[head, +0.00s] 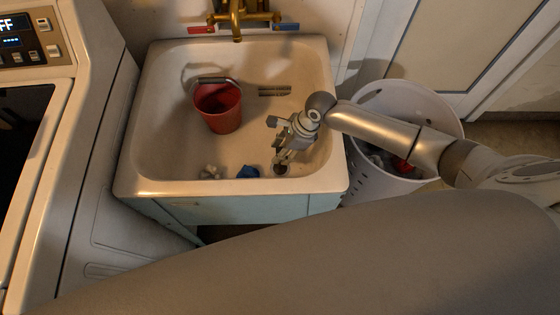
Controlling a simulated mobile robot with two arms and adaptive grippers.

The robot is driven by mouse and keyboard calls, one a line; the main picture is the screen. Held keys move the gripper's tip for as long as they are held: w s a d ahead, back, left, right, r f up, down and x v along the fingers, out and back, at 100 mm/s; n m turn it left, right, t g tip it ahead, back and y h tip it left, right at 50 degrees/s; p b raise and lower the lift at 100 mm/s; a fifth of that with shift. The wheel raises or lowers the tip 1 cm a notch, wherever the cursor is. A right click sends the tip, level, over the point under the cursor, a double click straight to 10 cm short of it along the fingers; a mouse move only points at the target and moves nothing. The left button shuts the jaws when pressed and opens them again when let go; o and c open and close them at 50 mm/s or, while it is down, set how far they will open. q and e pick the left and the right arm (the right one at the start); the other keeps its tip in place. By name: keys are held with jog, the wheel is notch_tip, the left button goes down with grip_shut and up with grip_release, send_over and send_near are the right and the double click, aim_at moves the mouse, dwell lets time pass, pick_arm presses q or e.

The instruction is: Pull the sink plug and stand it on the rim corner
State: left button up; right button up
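The white sink (235,187) stands in the middle of the head view. My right gripper (282,161) reaches down into the basin near its front right corner. Its fingertips are at a small dark round thing (280,170), which looks like the plug in the drain. The fingers partly cover it. I cannot tell whether they touch it or are closed on it. The rim's front right corner (336,186) is bare. My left gripper is not in view.
A red bucket (219,108) stands in the basin at the back left. A blue cloth-like lump (248,172) and a pale lump (210,172) lie near the front wall. Brass taps (238,17) hang over the back. A white laundry basket (405,105) stands at right.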

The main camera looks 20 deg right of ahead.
send_over(276, 168)
jog(key=shift+w+f+b, duration=0.1)
jog(key=shift+f+b, duration=0.2)
jog(key=shift+f, duration=2.4)
grip_shut()
